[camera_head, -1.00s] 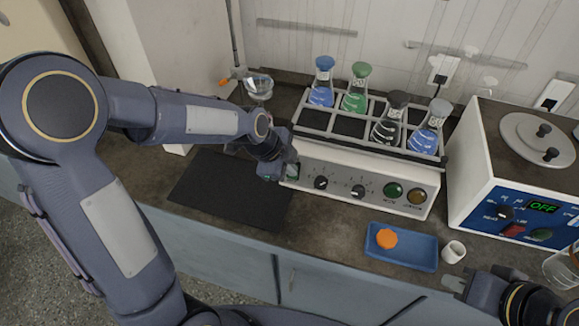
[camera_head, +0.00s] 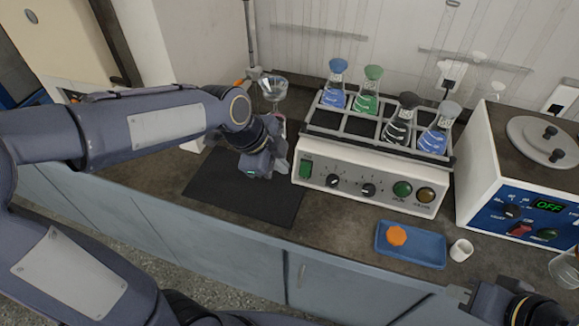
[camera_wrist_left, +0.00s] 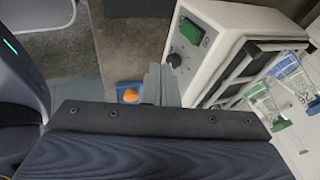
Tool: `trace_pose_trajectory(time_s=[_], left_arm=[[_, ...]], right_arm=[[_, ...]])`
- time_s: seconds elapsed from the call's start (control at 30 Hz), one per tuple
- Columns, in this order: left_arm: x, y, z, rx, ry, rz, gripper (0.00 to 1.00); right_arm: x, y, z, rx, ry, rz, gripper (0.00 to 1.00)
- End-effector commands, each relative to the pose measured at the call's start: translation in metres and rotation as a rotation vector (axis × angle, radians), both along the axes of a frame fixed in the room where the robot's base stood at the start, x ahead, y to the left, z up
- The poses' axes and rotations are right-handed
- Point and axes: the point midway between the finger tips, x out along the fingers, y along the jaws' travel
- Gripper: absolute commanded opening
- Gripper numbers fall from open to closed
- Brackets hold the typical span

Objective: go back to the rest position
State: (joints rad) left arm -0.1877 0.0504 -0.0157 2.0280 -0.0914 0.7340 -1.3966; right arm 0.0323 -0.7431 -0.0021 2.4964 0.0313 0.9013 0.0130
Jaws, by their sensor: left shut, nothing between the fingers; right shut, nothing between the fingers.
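My left gripper (camera_head: 279,166) is shut and empty in the head view. It hangs above the right part of the black mat, just left of the shaker's control panel. Its closed fingers (camera_wrist_left: 160,86) also show in the left wrist view, beside the shaker. My right gripper (camera_head: 462,294) is at the lower right edge of the head view, near the counter's front edge. It is shut with nothing held; its wrist is partly cut off by the frame.
The shaker (camera_head: 368,186) carries several capped flasks in its rack. A blue tray (camera_head: 424,248) holds an orange cap (camera_head: 397,235); a small white cup (camera_head: 460,250) stands beside it. A white device with an OFF display (camera_head: 548,206) is at right. The black mat (camera_head: 222,188) is otherwise bare.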

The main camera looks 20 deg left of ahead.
Motion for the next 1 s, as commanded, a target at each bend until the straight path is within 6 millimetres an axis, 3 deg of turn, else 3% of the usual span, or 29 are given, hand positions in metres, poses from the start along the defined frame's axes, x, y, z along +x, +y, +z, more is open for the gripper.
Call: trace_pose_trajectory(time_s=[0.17,0.77,0.87,1.0], left_arm=[[-0.006,0.004,0.009,0.000,0.000,0.000,0.00],[-0.011,0.007,0.011,-0.015,0.010,0.038,0.00],[-0.030,0.019,0.017,-0.078,0.045,0.192,0.00],[-0.079,0.041,0.023,-0.247,0.149,0.591,0.00]], right_arm=[[0.000,0.000,0.000,0.000,0.000,0.000,0.00],[0.000,0.000,0.000,0.000,0.000,0.000,0.00],[0.000,0.000,0.000,0.000,0.000,0.000,0.00],[0.000,0.000,0.000,0.000,0.000,0.000,0.00]])
